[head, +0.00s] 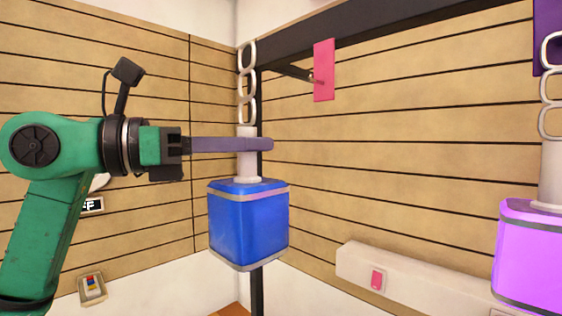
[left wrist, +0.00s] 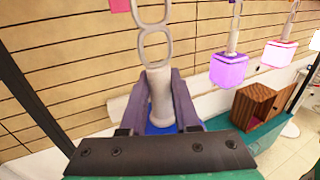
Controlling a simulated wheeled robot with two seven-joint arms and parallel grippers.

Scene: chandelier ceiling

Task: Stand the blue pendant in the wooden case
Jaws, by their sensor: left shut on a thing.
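The blue pendant (head: 248,222) is a blue cube-shaped lamp with grey bands, a pale neck and pale chain links above. It hangs upright in the middle of the head view. My left gripper (head: 262,144) comes in from the left and is shut on the neck, just above the blue body. In the left wrist view the neck (left wrist: 160,95) stands between the two fingers, and most of the blue body is hidden. Whether the top link is hooked on the rail cannot be told. The wooden case (left wrist: 252,112) is a brown box at the right of the left wrist view. My right gripper is not in view.
A dark rail (head: 400,22) runs overhead, with a pink tag (head: 324,70) near its left end. A purple pendant (head: 530,255) hangs at the right; a pink pendant (left wrist: 279,53) hangs beyond it. The case stands on a green surface (left wrist: 231,128). A white ledge (head: 400,270) runs along the wall.

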